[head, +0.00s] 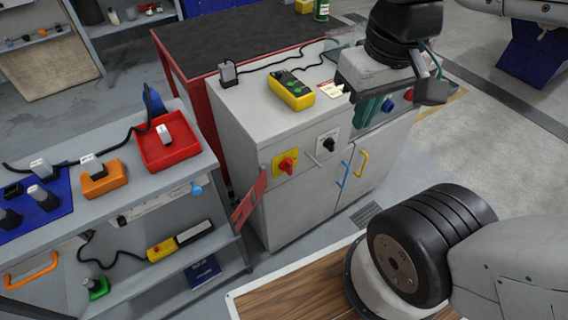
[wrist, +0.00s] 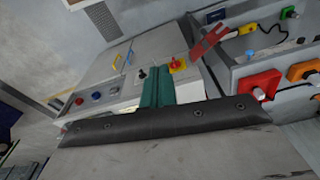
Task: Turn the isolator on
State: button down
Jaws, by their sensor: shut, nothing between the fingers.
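The isolator (head: 285,164) is a red rotary handle on a yellow plate, on the left of the grey cabinet's front. It also shows in the wrist view (wrist: 178,65), just right of my fingertips in the picture. I cannot tell its exact handle angle. My gripper (head: 366,112) is in front of the right part of the cabinet, apart from the isolator. Its teal fingers are shut and empty, and they show in the wrist view (wrist: 157,76). A black rotary switch (head: 328,145) on a white plate sits between the isolator and my gripper in the head view.
A red bar (head: 250,198) juts out at the cabinet's left edge. Blue (head: 342,174) and yellow (head: 363,162) door handles stand out below the switches. A yellow pendant (head: 291,90) lies on the cabinet top. A grey shelf unit (head: 130,215) stands left.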

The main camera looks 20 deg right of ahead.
aim_at(286, 164)
jog(key=z, duration=1.95)
jog(key=k, duration=1.25)
jog(key=u, duration=2)
jog(key=i, duration=0.5)
jog(key=u, duration=0.1)
